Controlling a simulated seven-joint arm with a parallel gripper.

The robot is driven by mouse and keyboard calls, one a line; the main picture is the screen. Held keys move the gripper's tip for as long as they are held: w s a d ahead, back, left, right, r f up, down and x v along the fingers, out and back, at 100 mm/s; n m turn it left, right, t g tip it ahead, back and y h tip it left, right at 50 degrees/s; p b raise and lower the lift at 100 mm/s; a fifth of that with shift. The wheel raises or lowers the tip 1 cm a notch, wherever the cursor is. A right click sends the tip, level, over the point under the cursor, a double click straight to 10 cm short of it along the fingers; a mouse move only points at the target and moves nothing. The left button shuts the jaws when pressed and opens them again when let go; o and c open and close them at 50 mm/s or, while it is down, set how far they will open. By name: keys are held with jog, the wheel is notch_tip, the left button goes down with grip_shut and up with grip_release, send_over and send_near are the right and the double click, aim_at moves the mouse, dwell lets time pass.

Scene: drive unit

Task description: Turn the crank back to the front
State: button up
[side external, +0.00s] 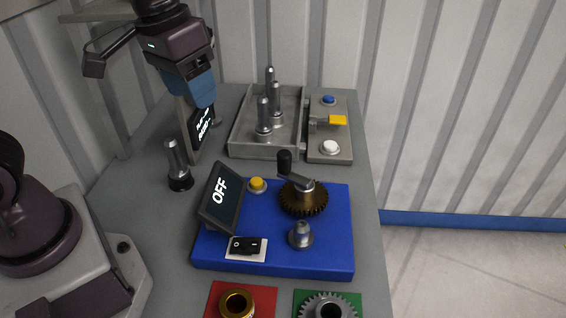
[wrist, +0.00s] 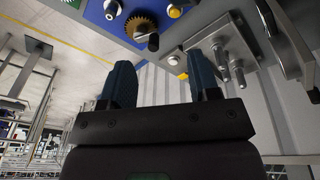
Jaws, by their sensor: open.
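The crank (side external: 297,181) is a grey arm with a black upright knob (side external: 285,161), mounted on a brass gear (side external: 304,200) on the blue base (side external: 330,260). Its knob end points away from the side camera, toward the grey tray. In the wrist view the crank's black knob (wrist: 153,42) and the brass gear (wrist: 139,24) show beyond the fingers. My gripper (side external: 204,104), with blue fingers, is high at the back left, well apart from the crank. In the wrist view my gripper (wrist: 162,75) is open, with nothing between its fingers.
A tilted screen (side external: 220,197) reading OFF, a yellow button (side external: 257,185), a rocker switch (side external: 245,245) and a bare post (side external: 300,235) share the base. A tray (side external: 240,142) with upright pins and a button panel (side external: 330,132) stand behind. A dark-based pin (side external: 177,165) stands left.

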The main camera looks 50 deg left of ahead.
aim_at(284, 153)
jog(key=w+d+f+n+g, duration=0.1)
jog(key=w+d+f+n, duration=0.15)
jog(key=w+n, duration=0.5)
jog(key=w+d+f+n+g, duration=0.1)
jog(key=w+f+n, duration=0.3)
jog(key=w+n, duration=0.4)
jog(key=shift+n, duration=0.65)
jog(key=f, duration=1.3)
jog(key=shift+s+a, duration=0.2)
jog(key=shift+s, duration=0.15)
jog(key=c, duration=0.9)
